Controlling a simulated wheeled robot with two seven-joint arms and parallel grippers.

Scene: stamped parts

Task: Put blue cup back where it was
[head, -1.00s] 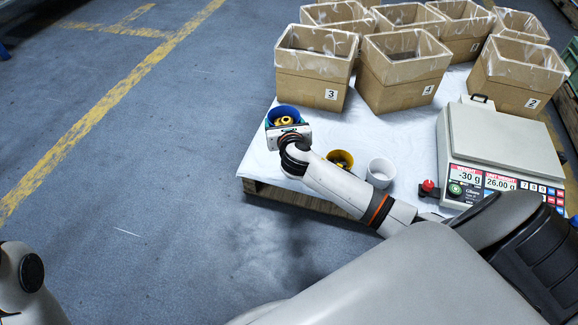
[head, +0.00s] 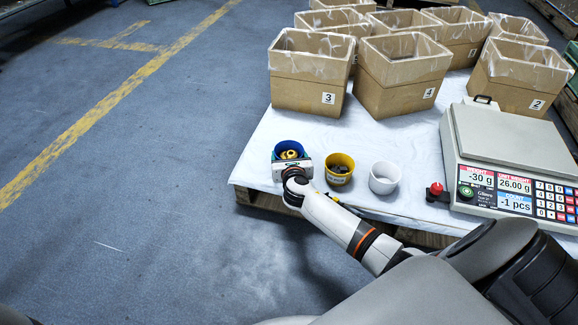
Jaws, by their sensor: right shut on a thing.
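I cannot tell whether the cup's base touches the cloth. A yellow cup (head: 340,168) with dark parts stands just right of the gripper. A white cup (head: 384,178), seemingly empty, stands right of the yellow one. My left gripper is not in view.
Cardboard boxes with liners, among them box 3 (head: 309,84), box 4 (head: 401,85) and box 2 (head: 515,88), stand behind the cups. A counting scale (head: 508,138) and a red button (head: 436,189) are at the right. White cloth (head: 262,150) is bare left of the blue cup.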

